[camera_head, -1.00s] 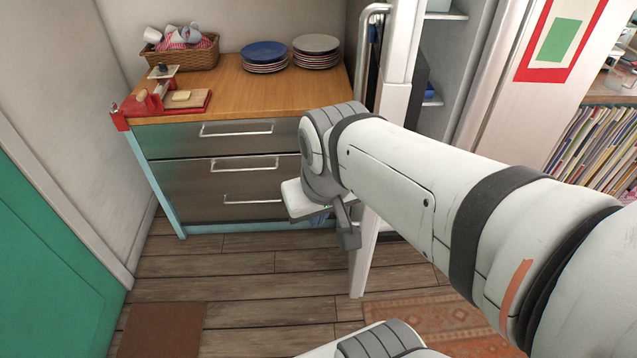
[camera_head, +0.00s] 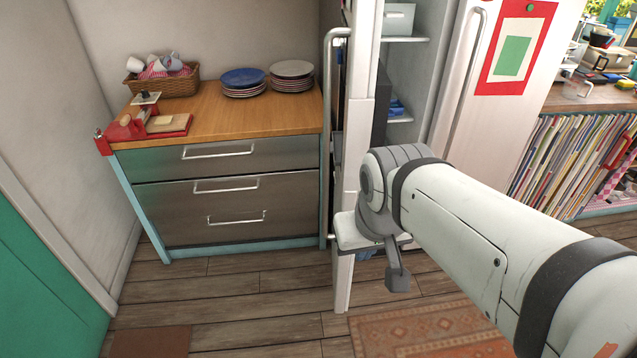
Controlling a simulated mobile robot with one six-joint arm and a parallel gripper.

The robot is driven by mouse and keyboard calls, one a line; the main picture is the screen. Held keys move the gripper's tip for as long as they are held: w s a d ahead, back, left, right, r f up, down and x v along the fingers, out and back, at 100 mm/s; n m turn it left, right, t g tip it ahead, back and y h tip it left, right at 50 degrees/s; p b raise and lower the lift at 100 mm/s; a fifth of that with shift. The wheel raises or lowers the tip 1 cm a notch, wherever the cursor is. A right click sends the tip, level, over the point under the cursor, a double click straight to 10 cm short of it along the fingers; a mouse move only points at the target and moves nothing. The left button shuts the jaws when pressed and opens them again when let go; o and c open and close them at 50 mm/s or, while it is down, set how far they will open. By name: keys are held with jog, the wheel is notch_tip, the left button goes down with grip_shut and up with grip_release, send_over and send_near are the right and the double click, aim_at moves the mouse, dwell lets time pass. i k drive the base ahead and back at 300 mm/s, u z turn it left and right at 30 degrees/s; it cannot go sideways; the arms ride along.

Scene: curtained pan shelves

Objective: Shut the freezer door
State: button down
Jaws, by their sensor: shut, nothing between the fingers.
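The freezer door (camera_head: 353,130) stands wide open and shows nearly edge-on. Its long metal handle (camera_head: 329,130) is on its left side, towards the drawers. The freezer interior (camera_head: 405,85) is exposed to the right of the door, with white shelves and a few blue items. My gripper (camera_head: 397,278) is at the end of my arm, low in front of the opening, just right of the door's lower edge. It is shut and empty. My wrist hides part of the door and the lower interior. I cannot tell whether the wrist touches the door.
A closed white door (camera_head: 475,90) with a red-framed picture is right of the opening. A drawer unit (camera_head: 225,185) stands left, with plates (camera_head: 243,82), a basket (camera_head: 162,80) and a red slicer (camera_head: 140,122) on top. A patterned rug (camera_head: 430,330) lies on the wood floor.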

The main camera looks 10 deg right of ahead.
aim_at(364, 101)
jog(key=z, duration=0.05)
jog(key=i, duration=1)
jog(key=z, duration=0.05)
